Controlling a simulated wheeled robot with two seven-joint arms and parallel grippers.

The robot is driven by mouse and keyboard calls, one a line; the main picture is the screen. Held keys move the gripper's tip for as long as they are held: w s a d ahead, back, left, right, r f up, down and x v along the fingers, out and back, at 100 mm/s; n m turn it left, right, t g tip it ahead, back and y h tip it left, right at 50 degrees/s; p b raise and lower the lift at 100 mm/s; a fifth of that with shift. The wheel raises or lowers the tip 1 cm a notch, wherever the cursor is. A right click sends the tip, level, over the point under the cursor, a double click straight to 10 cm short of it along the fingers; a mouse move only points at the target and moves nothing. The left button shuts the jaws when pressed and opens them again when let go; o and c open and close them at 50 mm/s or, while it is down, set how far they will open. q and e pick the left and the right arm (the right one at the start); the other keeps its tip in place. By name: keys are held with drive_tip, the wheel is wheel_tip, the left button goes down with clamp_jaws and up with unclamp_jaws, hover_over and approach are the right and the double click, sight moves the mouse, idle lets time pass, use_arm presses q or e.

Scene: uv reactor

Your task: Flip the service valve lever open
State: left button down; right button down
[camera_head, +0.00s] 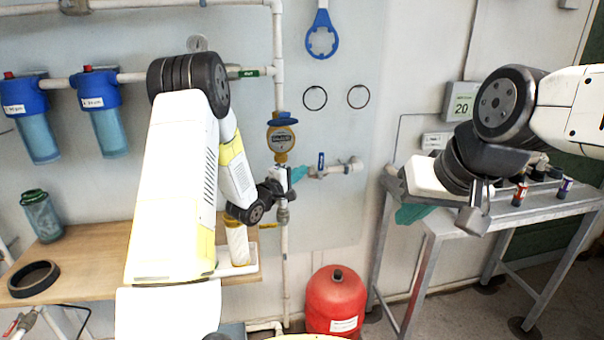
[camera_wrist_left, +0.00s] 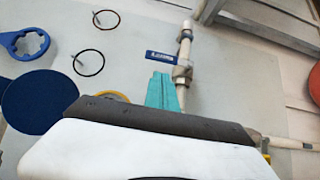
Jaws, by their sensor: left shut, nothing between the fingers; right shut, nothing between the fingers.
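The service valve's blue lever (camera_head: 321,161) stands upright on a short side pipe (camera_head: 345,167), crosswise to that pipe. In the left wrist view the lever (camera_wrist_left: 162,57) also lies across the pipe (camera_wrist_left: 185,48). My left gripper (camera_head: 298,174) is just left of the lever in the head view. Its teal fingertips (camera_wrist_left: 161,88) are shut and empty, below the lever in the wrist view and seemingly apart from it. My right gripper (camera_head: 411,214) is shut and empty, pointing down in front of the metal table, well away from the valve.
A vertical pipe with a yellow meter (camera_head: 281,139) stands beside my left wrist. A red tank (camera_head: 335,300) stands below. The metal table (camera_head: 437,225) is at the right. The wall right of the valve is clear.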

sight(321, 160)
use_arm(q)
drive_tip(key=x, duration=0.6)
drive_tip(key=shift+w+d+r+m+g, duration=0.15)
drive_tip(key=shift+d+r+m+g, duration=0.1)
drive_tip(key=shift+d+m+g, duration=0.15)
idle(0.4)
drive_tip(key=shift+w+d+r+m+g+y, duration=0.1)
drive_tip(key=shift+d+r+m+g+y, duration=0.1)
drive_tip(key=shift+d+m+g+y, duration=0.2)
drive_tip(key=shift+w+d+r+m+g+y, duration=0.1)
drive_tip(key=shift+d+r+m+g+y, duration=0.1)
drive_tip(key=shift+d+m+g+y, duration=0.15)
drive_tip(key=d+f+m+g+y, duration=0.1)
drive_tip(key=d+m+y, duration=0.1)
drive_tip(key=y, duration=0.1)
drive_tip(key=w+d+f+m+g+y, duration=0.1)
drive_tip(key=d+m+g+y, duration=0.1)
drive_tip(key=d+y, duration=0.1)
drive_tip(key=w+d+f+m+g+y, duration=0.1)
drive_tip(key=d+m+y, duration=0.1)
drive_tip(key=y, duration=0.1)
drive_tip(key=shift+d+f+g, duration=0.25)
drive_tip(key=shift+d+f, duration=0.1)
drive_tip(key=shift+f, duration=0.05)
drive_tip(key=shift+d+f, duration=0.1)
idle(0.4)
